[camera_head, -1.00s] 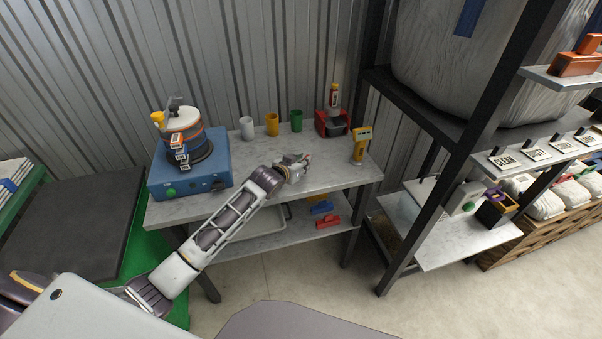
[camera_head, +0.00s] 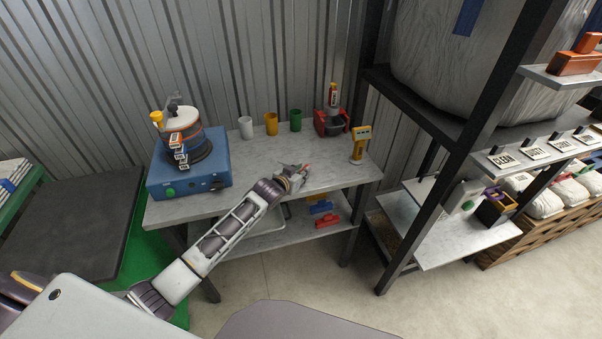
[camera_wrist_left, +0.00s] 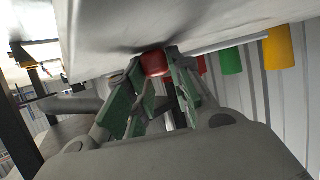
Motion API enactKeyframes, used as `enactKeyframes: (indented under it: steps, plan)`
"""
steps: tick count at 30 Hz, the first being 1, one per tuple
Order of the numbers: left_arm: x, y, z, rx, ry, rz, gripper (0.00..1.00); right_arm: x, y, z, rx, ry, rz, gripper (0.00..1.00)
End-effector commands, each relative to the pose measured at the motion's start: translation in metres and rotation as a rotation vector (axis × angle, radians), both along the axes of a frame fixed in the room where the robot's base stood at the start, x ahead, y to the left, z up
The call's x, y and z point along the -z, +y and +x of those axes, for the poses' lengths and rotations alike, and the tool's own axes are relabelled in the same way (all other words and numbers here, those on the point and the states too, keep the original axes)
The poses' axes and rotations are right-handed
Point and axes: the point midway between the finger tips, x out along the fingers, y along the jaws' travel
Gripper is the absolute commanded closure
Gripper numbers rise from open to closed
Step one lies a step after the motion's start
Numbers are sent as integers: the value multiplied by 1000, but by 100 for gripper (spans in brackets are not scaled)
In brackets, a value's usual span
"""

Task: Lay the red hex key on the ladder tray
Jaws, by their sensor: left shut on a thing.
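My left gripper (camera_head: 303,170) reaches over the front part of the grey workbench (camera_head: 330,178). In the left wrist view its green-sided fingers (camera_wrist_left: 158,80) are closed around a red rounded piece, which I take to be the red hex key (camera_wrist_left: 155,63). Most of the key is hidden by the fingers. The piece is close to a pale surface, and I cannot tell whether it touches. A thin pale bar runs beside it, and I cannot tell if it belongs to the key. I cannot make out a ladder tray. My right gripper is out of view.
White, yellow and green cups (camera_head: 296,120) stand at the bench's back. A blue machine (camera_head: 190,179) is at left; a red device (camera_head: 333,122) and a yellow meter (camera_head: 361,145) are at right. Blue and red items (camera_head: 327,221) lie on the lower shelf. A dark rack post stands to the right.

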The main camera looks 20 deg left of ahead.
Motion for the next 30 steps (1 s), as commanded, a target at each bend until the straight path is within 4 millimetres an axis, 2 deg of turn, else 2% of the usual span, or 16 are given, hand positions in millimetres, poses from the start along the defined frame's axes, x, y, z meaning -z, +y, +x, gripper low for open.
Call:
enactKeyframes:
  steps: [12,13,18,30]
  plan:
    - [3,0,0,0,0,0,100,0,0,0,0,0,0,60]
    - [3,0,0,0,0,0,76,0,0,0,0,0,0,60]
    - [3,0,0,0,0,0,56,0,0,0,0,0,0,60]
    - [1,0,0,0,-1,1,56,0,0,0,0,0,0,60]
